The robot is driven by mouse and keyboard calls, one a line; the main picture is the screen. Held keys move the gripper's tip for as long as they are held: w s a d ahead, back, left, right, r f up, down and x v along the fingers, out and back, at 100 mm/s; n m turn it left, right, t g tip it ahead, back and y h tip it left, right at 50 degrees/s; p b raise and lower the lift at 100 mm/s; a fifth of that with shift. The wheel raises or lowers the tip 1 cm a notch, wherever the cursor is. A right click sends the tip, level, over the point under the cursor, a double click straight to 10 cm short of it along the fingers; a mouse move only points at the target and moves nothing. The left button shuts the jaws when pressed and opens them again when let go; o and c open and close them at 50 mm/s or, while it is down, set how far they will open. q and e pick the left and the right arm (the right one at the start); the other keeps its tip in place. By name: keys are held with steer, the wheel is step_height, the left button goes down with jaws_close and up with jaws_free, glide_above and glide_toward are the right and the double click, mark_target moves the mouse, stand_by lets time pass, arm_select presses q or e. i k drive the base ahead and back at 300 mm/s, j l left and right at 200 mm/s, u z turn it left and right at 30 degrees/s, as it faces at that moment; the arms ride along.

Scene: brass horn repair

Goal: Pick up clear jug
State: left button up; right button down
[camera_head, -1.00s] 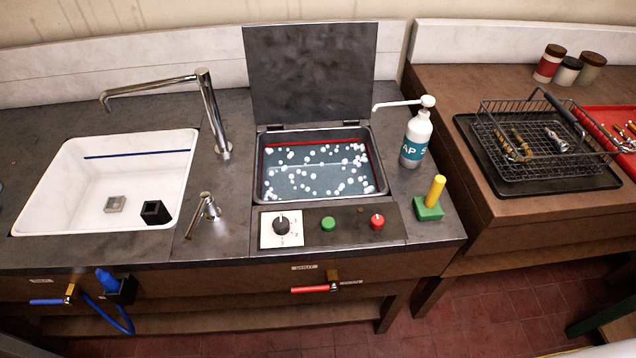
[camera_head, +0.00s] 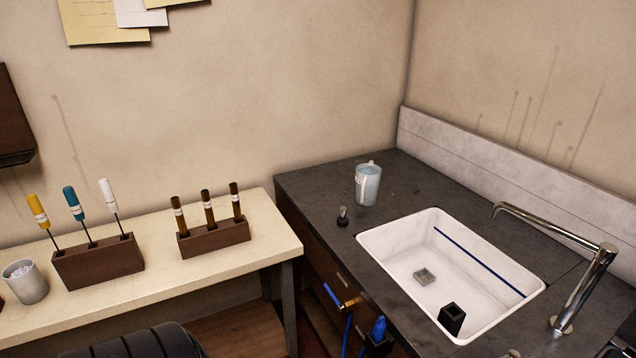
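The clear jug (camera_head: 367,185) stands upright on the dark counter, left of the sink and near the corner of the walls. Neither of my grippers is in view.
A small dark stopper (camera_head: 343,216) stands near the jug. A chrome faucet (camera_head: 590,285) is at right. The cream bench (camera_head: 190,280) at left carries wooden tool racks (camera_head: 98,262) and a grey cup (camera_head: 25,281).

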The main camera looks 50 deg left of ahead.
mark_target(367, 187)
steer(key=u, duration=1.3)
steer(key=z, duration=1.9)
steer(key=k+j+u, duration=0.15)
steer(key=j+u, duration=0.75)
steer(key=j, duration=0.25)
